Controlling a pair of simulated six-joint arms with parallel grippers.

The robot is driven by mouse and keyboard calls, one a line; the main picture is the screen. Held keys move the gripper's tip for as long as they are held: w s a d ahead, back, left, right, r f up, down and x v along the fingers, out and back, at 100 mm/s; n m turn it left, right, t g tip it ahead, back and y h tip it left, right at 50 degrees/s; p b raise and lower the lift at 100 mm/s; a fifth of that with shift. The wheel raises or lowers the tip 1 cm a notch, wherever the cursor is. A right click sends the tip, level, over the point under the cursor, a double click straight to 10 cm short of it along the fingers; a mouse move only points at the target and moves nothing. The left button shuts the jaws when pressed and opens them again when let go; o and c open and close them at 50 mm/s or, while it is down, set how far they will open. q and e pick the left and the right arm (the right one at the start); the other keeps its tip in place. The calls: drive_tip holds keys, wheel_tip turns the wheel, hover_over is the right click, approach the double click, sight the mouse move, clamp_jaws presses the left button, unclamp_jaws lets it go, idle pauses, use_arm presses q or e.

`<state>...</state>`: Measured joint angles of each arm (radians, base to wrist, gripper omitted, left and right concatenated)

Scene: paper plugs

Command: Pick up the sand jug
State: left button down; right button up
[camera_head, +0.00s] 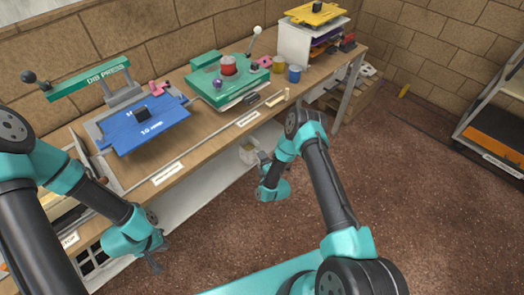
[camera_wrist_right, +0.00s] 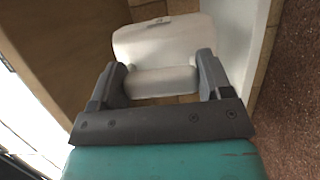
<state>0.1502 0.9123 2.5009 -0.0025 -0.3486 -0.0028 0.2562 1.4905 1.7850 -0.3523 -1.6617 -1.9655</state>
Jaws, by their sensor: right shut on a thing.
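The sand jug (camera_head: 247,153) is a pale, cream-white container under the workbench, at its front edge in the head view. In the right wrist view the jug (camera_wrist_right: 155,42) fills the top middle, with a rounded handle-like bar (camera_wrist_right: 160,82) between the two dark fingers. My right gripper (camera_head: 264,162) is shut on the jug at this bar. The jug's lower part is hidden in the head view. My left gripper (camera_head: 153,261) hangs low in front of the bench at the left, away from the jug; its finger gap is unclear.
The wooden workbench (camera_head: 182,163) holds a blue press plate (camera_head: 145,124), a green press (camera_head: 226,80), yellow (camera_head: 279,70) and blue (camera_head: 294,74) cups. A white panel (camera_head: 205,182) lies below the bench. A rack (camera_head: 497,128) stands far right. The brown floor (camera_head: 400,180) between is clear.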

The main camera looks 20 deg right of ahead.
drive_tip(key=s, duration=0.2)
drive_tip(key=s+a, duration=0.1)
drive_tip(key=shift+s+a+r, duration=0.15)
drive_tip(key=shift+s+r, duration=0.05)
drive_tip(key=shift+s, duration=0.15)
idle(0.4)
